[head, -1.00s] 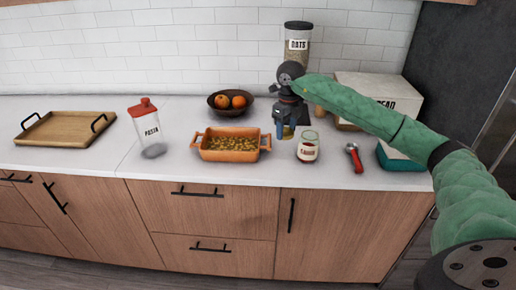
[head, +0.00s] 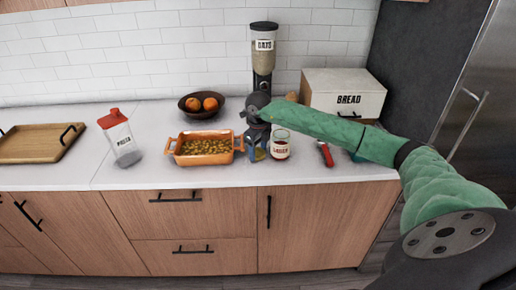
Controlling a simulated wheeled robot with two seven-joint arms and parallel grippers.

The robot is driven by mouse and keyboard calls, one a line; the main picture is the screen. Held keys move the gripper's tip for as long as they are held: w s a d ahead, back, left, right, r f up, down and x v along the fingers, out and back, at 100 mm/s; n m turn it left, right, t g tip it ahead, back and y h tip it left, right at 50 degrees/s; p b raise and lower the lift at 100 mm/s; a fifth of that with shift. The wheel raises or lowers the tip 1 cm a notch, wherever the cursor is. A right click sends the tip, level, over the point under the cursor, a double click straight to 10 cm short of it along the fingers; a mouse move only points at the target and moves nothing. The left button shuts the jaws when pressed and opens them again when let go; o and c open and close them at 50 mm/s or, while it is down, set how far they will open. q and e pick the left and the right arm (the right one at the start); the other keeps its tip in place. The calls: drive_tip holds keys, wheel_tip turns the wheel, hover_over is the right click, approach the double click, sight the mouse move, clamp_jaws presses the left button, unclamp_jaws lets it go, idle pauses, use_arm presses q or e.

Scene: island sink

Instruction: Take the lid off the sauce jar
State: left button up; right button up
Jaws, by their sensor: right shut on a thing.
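The sauce jar (head: 280,146) is a clear glass jar with red sauce low in it and a white label. It stands upright on the counter, and its top looks open. My right gripper (head: 256,149) points down just left of the jar, close to the counter. It is shut on a small gold-yellow thing (head: 258,155) that looks like the jar's lid, mostly hidden by the fingers. I cannot tell if this lid touches the counter. My left gripper is out of view.
Left of the gripper is an orange casserole dish (head: 205,158), with a fruit bowl (head: 203,113) behind. A red-handled tool (head: 325,154) lies right of the jar. The oats dispenser (head: 263,60) and bread box (head: 343,96) stand behind.

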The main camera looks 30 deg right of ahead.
sight(258, 153)
drive_tip(key=shift+f, duration=0.1)
drive_tip(key=o, duration=1)
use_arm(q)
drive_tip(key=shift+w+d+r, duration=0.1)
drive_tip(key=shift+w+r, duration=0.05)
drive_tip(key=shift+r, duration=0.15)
use_arm(e)
drive_tip(key=shift+r, duration=0.25)
drive_tip(key=shift+r+b, duration=0.25)
drive_tip(key=shift+b, duration=0.1)
use_arm(q)
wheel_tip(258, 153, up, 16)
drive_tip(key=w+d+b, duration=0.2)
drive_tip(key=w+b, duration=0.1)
drive_tip(key=b, duration=0.1)
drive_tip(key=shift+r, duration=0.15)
use_arm(e)
drive_tip(key=shift+r, duration=5.6)
